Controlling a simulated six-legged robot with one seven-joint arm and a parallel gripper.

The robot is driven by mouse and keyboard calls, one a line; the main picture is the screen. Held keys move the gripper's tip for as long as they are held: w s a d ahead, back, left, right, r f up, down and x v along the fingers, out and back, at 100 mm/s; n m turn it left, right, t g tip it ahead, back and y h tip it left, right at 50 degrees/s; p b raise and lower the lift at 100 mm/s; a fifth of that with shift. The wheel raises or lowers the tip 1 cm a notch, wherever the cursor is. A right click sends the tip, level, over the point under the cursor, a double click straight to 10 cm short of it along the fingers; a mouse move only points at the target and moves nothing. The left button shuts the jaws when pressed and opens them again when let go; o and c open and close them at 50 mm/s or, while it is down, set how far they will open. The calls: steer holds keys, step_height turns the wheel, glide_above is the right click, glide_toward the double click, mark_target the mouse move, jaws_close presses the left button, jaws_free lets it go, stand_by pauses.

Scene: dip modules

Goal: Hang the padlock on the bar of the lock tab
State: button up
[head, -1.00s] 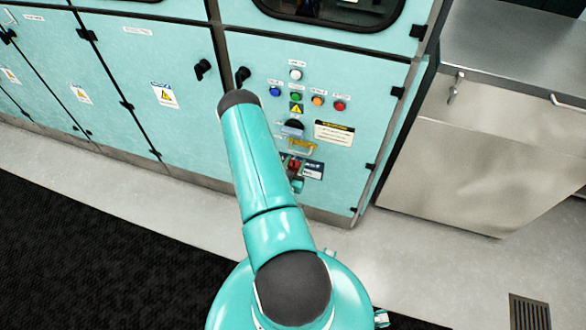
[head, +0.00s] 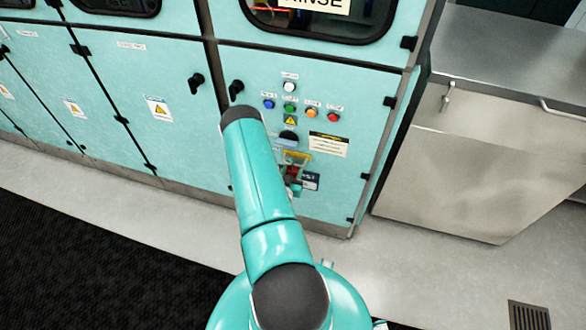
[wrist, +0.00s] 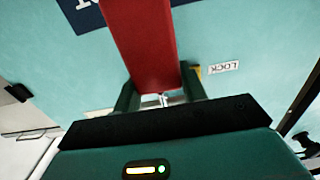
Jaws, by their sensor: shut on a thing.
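A red padlock (wrist: 142,40) fills the upper middle of the wrist view, held between the two dark green fingers of my gripper (wrist: 158,80). A bit of its silvery shackle seems to show between the fingers. In the head view the padlock (head: 292,171) is small, just below and against the yellow lock tab (head: 297,157) on the teal cabinet front. A sliver of yellow (wrist: 197,70) shows beside the right finger in the wrist view. My arm covers part of the gripper in the head view. Whether the shackle is around the bar cannot be told.
Coloured buttons (head: 291,109), a dark knob (head: 288,137) and a white notice (head: 329,144) are above and beside the tab. A steel cabinet (head: 470,170) stands to the right. The grey floor in front is clear.

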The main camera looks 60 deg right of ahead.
steer(key=o, duration=1.1)
steer(key=a, duration=0.4)
steer(key=s+a, duration=0.1)
steer(key=a, duration=0.4)
steer(key=s+a, duration=0.1)
steer(key=a, duration=0.3)
steer(key=shift+s+a, duration=0.1)
steer(key=shift+a, duration=0.25)
